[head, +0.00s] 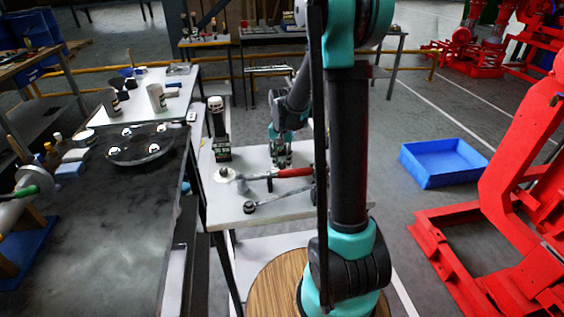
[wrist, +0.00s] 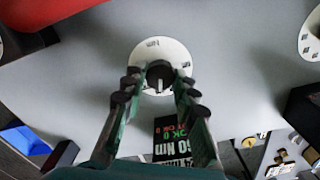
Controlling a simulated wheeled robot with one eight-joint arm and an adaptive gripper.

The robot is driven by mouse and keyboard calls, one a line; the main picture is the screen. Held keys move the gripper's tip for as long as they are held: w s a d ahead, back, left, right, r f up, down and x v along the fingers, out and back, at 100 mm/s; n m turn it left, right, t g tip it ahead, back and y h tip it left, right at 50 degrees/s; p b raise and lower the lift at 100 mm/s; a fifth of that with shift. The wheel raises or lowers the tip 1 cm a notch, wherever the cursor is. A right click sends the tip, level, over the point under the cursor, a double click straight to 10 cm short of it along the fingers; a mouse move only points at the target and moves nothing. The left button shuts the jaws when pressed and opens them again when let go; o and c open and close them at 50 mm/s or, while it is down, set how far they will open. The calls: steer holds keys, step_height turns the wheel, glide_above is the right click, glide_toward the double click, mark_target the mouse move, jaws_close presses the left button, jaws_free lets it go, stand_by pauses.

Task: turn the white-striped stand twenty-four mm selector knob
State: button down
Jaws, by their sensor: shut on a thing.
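The selector knob (wrist: 160,74) is a small black round knob with a white stripe, at the centre of a white round dial plate (wrist: 150,53) in the wrist view. The stripe points down towards my wrist in that view. My gripper (wrist: 158,85) has one finger on each side of the knob and is shut on it. The fingertips partly cover the dial's lower sides. In the head view my gripper (head: 281,158) is low over the grey stand table (head: 235,205); the knob is hidden there.
A red-handled wrench (head: 292,173) lies near my gripper. A dark display unit reading 60 Nm (wrist: 172,140) is below the dial in the wrist view. A blue bin (head: 445,160) stands on the floor right.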

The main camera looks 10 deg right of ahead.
mark_target(282, 164)
stand_by(0.4)
steer(key=c, duration=1.2)
jaws_free()
step_height(282, 164, up, 12)
steer(key=shift+s, duration=0.1)
